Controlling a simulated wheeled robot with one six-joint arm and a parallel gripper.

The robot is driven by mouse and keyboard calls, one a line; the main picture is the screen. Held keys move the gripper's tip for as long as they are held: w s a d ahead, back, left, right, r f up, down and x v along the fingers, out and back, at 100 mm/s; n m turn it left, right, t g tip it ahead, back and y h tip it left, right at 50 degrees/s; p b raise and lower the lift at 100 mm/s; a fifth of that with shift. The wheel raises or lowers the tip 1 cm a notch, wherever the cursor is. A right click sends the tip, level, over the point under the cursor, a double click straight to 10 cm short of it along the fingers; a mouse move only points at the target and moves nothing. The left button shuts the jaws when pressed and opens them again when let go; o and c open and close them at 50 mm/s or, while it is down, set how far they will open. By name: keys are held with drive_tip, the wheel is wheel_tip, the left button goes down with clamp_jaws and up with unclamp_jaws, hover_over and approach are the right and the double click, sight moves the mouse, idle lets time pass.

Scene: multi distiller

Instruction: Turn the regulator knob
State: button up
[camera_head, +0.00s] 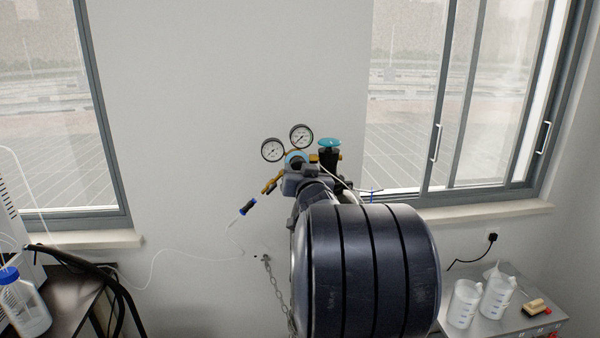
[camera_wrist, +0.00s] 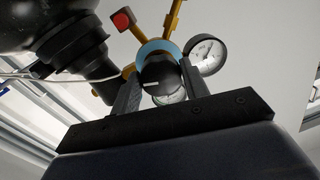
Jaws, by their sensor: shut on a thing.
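The regulator knob (camera_wrist: 160,75) is dark with a light blue ring behind it. In the wrist view it sits between the two dark fingers of my gripper (camera_wrist: 159,79), which are shut on it from both sides. In the head view the blue ring of the knob (camera_head: 294,157) shows below two round gauges, and my gripper (camera_head: 299,172) covers most of the knob. One gauge (camera_head: 272,150) is to the left and the other gauge (camera_head: 301,136) is higher and to the right. Brass fittings (camera_head: 270,186) branch from the regulator.
A black valve with a turquoise handwheel (camera_head: 329,143) stands just right of the gauges. A chain (camera_head: 273,285) hangs below. White jugs (camera_head: 464,303) stand on the right bench.

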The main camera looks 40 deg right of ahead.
drive_tip(key=n+b, duration=0.2)
drive_tip(key=n, duration=0.7)
drive_tip(key=n+g+b, duration=0.1)
drive_tip(key=n+b, duration=0.2)
drive_tip(key=n, duration=0.7)
drive_tip(key=shift+d+r+n+h+b, duration=0.1)
drive_tip(key=shift+r+n+h+b, duration=0.1)
drive_tip(key=shift+n+h+b, duration=0.15)
idle(0.4)
drive_tip(key=o, duration=1)
drive_tip(key=shift+s, duration=0.1)
